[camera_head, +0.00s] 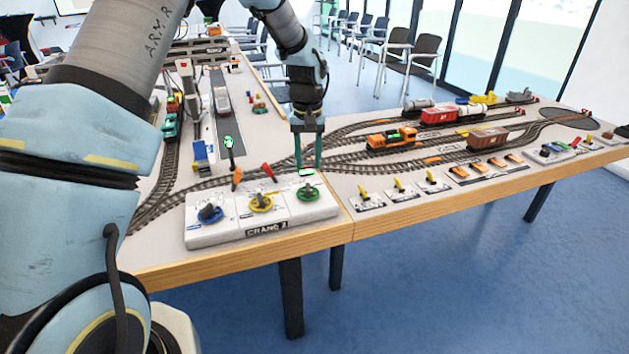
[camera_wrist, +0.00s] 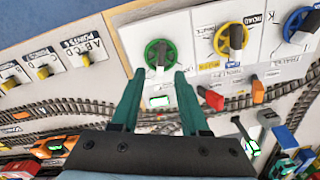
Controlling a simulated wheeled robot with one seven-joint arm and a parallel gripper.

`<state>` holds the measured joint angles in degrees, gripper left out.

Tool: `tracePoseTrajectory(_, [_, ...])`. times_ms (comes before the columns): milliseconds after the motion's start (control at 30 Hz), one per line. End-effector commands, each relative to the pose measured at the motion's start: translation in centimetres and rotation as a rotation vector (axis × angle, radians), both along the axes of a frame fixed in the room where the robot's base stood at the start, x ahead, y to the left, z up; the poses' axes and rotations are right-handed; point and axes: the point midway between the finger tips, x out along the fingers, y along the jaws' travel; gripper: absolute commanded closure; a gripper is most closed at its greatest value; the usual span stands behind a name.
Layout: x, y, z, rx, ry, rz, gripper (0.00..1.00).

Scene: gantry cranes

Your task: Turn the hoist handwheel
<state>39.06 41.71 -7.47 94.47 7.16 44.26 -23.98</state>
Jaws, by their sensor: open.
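A white control panel marked CRANE 2 (camera_head: 235,237) stands at the table's front edge with three handwheels. The green handwheel (camera_head: 308,194) is at the right end, the yellow handwheel (camera_head: 261,204) in the middle and the blue handwheel (camera_head: 210,213) at the left. I cannot read clearly which one is labelled hoist. My gripper (camera_head: 305,167) points down just behind and above the green handwheel, apart from it. In the wrist view my open fingers (camera_wrist: 160,76) are empty, with the green handwheel (camera_wrist: 148,54) just beyond their tips and its dark knob in line with the gap.
Model tracks carry an orange locomotive (camera_head: 392,139) and wagons on the right. Several yellow point levers (camera_head: 399,186) line the front edge to the right.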

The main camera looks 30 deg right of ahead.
Motion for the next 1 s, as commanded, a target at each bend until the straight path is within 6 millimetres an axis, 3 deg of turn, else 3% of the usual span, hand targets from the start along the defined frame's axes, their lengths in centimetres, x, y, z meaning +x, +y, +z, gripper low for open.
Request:
tracePoseTrajectory(200, [-0.1,0.1,-4.0,0.003,0.003,-0.001,0.55])
tracePoseTrajectory(400, [-0.1,0.0,-6.4,0.001,0.002,0.001,0.55])
tracePoseTrajectory(800, [0.0,0.0,-7.2,0.0,0.0,0.001,0.55])
tracePoseTrajectory(1000, [0.0,0.0,-7.2,0.0,0.0,0.001,0.78])
